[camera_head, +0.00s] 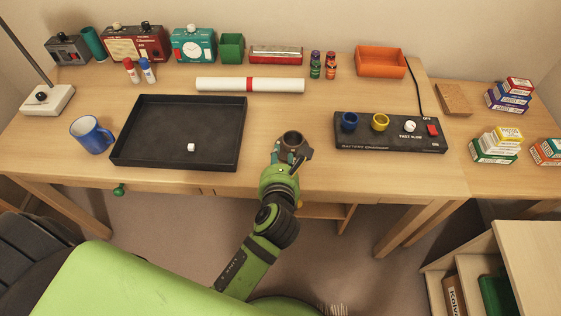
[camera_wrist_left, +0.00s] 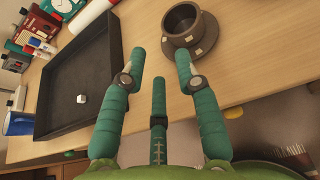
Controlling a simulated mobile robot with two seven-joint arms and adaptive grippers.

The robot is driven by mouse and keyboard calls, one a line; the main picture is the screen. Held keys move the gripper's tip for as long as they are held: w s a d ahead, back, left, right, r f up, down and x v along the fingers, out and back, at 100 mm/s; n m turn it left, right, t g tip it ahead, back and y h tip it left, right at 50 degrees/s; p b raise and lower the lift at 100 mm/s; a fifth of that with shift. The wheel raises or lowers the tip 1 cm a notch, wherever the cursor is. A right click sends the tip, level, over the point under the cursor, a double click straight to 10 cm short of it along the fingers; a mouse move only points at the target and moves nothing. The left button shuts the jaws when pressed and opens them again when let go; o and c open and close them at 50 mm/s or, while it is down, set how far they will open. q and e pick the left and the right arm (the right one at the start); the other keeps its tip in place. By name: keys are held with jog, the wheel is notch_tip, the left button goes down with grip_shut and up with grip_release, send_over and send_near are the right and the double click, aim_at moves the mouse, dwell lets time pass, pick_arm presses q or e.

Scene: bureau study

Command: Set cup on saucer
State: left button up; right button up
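A dark brown cup (camera_wrist_left: 184,22) sits upright on a brown saucer (camera_wrist_left: 205,46) with pale square marks on its rim, in the left wrist view. In the head view the cup (camera_head: 293,138) stands near the front edge of the desk, and my gripper hides most of the saucer. My left gripper (camera_wrist_left: 158,66) is open, its teal fingers spread apart with nothing between them. It is just in front of the cup and saucer, and also shows in the head view (camera_head: 288,160). My right gripper is in neither view.
A black tray (camera_head: 128,150) holding a small white cube (camera_head: 191,147) is left of the cup. A blue mug (camera_head: 92,135) stands further left. A black battery charger box (camera_head: 365,143) is to the right. A white paper roll (camera_head: 220,84) lies behind.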

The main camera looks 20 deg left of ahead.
pick_arm(q)
jog(key=shift+v, duration=1.2)
